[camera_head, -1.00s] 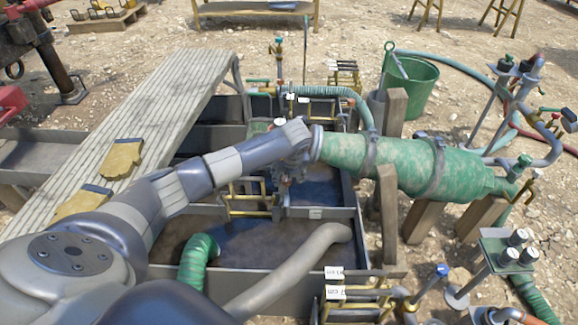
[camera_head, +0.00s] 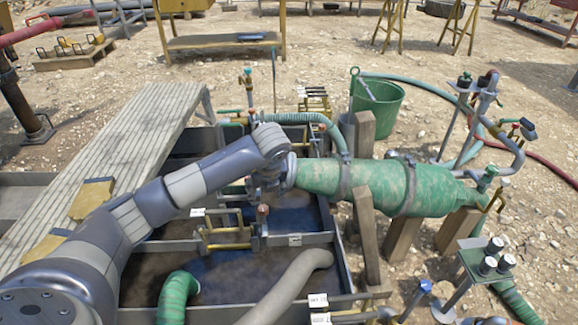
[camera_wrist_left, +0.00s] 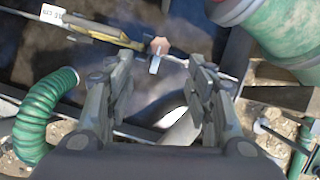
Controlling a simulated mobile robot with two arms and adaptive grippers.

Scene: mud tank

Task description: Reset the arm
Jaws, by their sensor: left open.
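My left arm reaches in from the lower left in the head view, and its gripper (camera_head: 268,188) hangs over the mud tank beside the left end of the green pump body (camera_head: 385,183). In the left wrist view the two fingers of the left gripper (camera_wrist_left: 162,95) stand apart with nothing between them. Below them are a small valve handle with a reddish top (camera_wrist_left: 158,48) and a grey pipe (camera_wrist_left: 183,128), both apart from the fingers. My right gripper does not show in either view.
The mud tank (camera_head: 345,262) has divider walls and yellow rails. Wooden posts (camera_head: 366,225) support the pump. A green bucket (camera_head: 378,108) stands behind. Valve stands (camera_head: 487,262) are at right. Open gravel lies behind.

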